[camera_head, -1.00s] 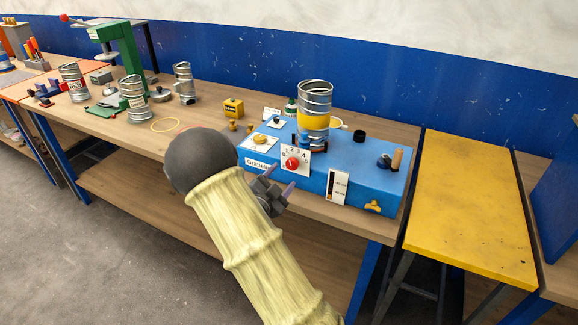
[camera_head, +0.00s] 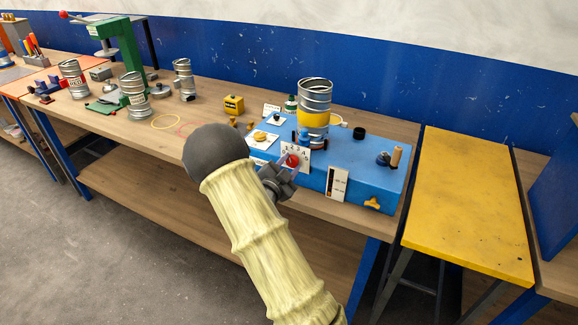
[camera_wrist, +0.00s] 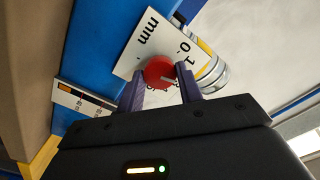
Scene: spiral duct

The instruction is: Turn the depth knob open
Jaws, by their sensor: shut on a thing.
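The red depth knob (camera_head: 293,160) sits on a white numbered dial plate (camera_head: 303,149) on the front of the blue machine (camera_head: 345,181). In the wrist view the red knob (camera_wrist: 159,72) stands between the two purple fingers of my gripper (camera_wrist: 160,82), with a white pointer line on its face. My gripper (camera_head: 287,168) is shut on the knob. The dial plate (camera_wrist: 140,42) behind it shows "mm" and some numbers. In the head view the fingers partly cover the knob and the lower dial.
A spiral duct piece with a yellow band (camera_head: 314,118) stands on top of the blue machine. A white gauge plate (camera_head: 337,184) is to the knob's right, and a yellow knob (camera_head: 372,203) further right. A yellow table (camera_head: 470,205) stands to the right.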

